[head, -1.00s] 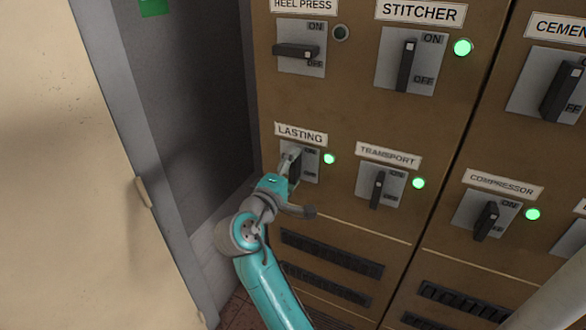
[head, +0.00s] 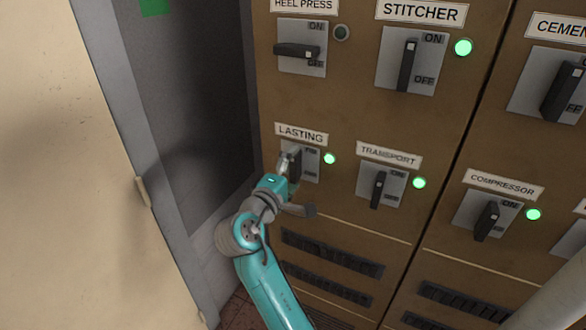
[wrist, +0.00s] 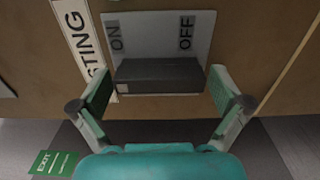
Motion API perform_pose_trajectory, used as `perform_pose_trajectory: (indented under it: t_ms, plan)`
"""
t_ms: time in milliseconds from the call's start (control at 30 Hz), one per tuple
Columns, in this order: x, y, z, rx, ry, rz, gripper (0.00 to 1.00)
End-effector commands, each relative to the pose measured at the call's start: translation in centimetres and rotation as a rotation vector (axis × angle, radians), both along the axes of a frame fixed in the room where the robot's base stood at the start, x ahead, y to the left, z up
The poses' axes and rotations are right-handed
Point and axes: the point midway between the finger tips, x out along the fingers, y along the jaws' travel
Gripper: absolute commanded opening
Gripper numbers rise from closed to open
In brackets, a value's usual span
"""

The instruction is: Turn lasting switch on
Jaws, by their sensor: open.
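The lasting switch (head: 296,163) is on the brown panel below the LASTING label (head: 301,134). Its dark handle stands upright, in line with the handles of the lit switches, and the green lamp (head: 329,159) beside it is lit. In the wrist view the dark handle (wrist: 160,74) lies across the plate between the ON and OFF marks.
The transport switch (head: 379,188) is close on the right, with its lamp lit. The heel press switch (head: 297,51) above has a level handle and a dark lamp. Stitcher (head: 407,64) and compressor (head: 487,220) are lit. A pale panel (head: 70,170) stands at left.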

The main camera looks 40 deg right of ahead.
Motion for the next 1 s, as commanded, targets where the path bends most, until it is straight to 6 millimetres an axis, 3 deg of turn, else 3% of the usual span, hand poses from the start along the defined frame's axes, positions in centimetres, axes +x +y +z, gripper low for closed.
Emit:
perform_pose_trajectory:
  t_ms: [267, 700, 1000]
  plan:
    - [-0.5, 1.7, 0.0, -0.001, 0.000, 0.003, 1.00]
    - [-3.3, 9.3, 0.0, 0.000, 0.000, 0.004, 1.00]
    - [-4.1, 11.3, 0.0, 0.000, 0.000, 0.001, 1.00]
